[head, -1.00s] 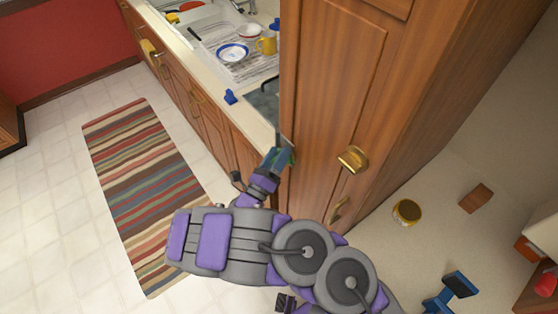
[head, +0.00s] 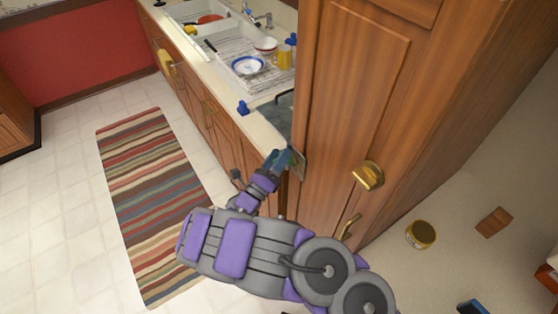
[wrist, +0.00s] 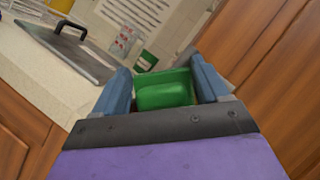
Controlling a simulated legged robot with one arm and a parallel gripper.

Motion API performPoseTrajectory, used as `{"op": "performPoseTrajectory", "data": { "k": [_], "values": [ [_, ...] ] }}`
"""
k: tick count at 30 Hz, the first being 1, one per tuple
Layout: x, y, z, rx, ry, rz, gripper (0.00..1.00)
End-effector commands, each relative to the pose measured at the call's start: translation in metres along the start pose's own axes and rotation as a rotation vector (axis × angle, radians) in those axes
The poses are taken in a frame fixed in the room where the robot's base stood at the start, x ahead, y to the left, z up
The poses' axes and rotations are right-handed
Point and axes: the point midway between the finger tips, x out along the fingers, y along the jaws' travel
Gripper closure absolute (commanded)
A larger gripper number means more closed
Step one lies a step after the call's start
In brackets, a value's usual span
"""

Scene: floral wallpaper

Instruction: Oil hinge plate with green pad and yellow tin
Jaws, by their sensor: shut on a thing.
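My gripper (head: 283,160) is at the left edge of the tall wooden cabinet, beside the counter. In the wrist view my gripper (wrist: 165,88) is shut on the green pad (wrist: 165,92), which sits between its blue fingers. The pad cannot be made out clearly in the head view. A small grey plate (head: 298,164), which looks like the hinge plate, shows on the cabinet edge just right of the fingertips; I cannot tell whether the pad touches it. The yellow tin (head: 420,235), round with a dark top, stands on the pale surface right of the cabinet, away from my gripper.
The tall cabinet (head: 355,100) has brass handles (head: 368,175) facing right. A counter (head: 222,75) with dish rack, bowls and a yellow mug (head: 285,56) runs behind my gripper. A wooden block (head: 494,222) lies near the tin. A striped rug (head: 150,200) lies on open floor.

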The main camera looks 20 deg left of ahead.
Motion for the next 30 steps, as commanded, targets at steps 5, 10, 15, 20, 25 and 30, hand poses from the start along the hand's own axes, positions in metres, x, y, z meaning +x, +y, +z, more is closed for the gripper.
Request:
{"op": "performPoseTrajectory", "data": {
  "k": [5, 10, 15, 20, 25, 30],
  "values": [
    [0.004, -0.010, 0.009, 0.001, -0.001, -0.003, 0.51],
    [0.004, -0.015, 0.013, 0.000, -0.001, -0.003, 0.51],
    [0.001, -0.022, 0.006, -0.004, -0.003, -0.001, 0.51],
    [-0.003, -0.031, -0.002, -0.004, -0.003, -0.001, 0.51],
    [-0.007, -0.037, -0.009, -0.001, -0.002, -0.001, 0.51],
    [-0.008, -0.039, -0.011, -0.001, -0.002, -0.001, 0.51]
  ]
}}
